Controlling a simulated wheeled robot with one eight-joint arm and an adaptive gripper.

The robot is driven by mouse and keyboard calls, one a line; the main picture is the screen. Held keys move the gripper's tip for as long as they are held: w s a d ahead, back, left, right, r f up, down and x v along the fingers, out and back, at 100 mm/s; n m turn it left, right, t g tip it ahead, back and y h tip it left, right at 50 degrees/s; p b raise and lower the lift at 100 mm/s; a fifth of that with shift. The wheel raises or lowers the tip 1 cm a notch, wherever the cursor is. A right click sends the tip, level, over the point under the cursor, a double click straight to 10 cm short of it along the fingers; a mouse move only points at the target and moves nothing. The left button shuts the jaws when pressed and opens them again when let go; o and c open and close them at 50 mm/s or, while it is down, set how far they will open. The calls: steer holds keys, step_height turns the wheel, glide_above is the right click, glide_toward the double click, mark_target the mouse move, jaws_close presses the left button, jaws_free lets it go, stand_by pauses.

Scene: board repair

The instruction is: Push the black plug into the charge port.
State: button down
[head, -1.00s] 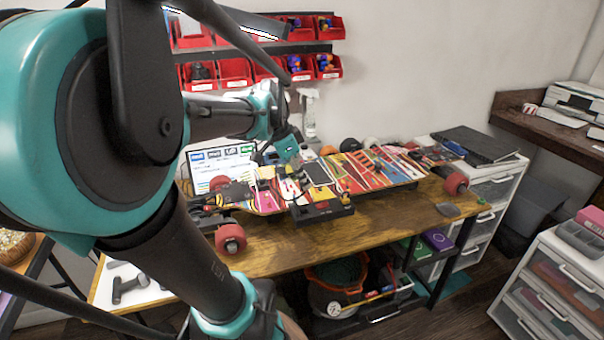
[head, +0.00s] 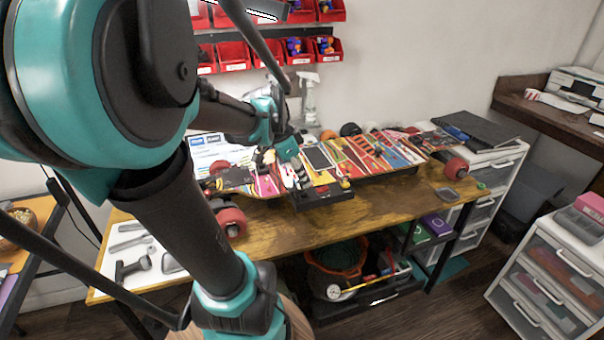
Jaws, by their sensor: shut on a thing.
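The electric skateboard (head: 395,152) lies upside down on the wooden bench, with its wheels at both ends and a colourful striped deck. My gripper (head: 299,180) points down over the left half of the board, just behind a black box (head: 322,198) at the board's front edge. It is shut on a small dark thing, taken to be the black plug, which is too small and too covered by the fingers to make out. The charge port cannot be told apart in this view, nor can I tell whether the plug touches it.
The bench (head: 270,233) has bare wood in front of the board. A white mat with dark tools (head: 133,268) lies at its left end. A spray bottle (head: 309,98) stands behind the board. Red bins (head: 233,56) hang above. White drawers (head: 550,270) stand at the right.

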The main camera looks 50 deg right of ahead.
steer(key=shift+f, duration=1.7)
stand_by(3.0)
steer(key=c, duration=1.3)
jaws_free()
steer(key=shift+o, duration=1.4)
steer(key=shift+r, duration=0.75)
steer(key=shift+r, duration=0.35)
steer(key=shift+r, duration=0.45)
steer(key=shift+r, duration=2.95)
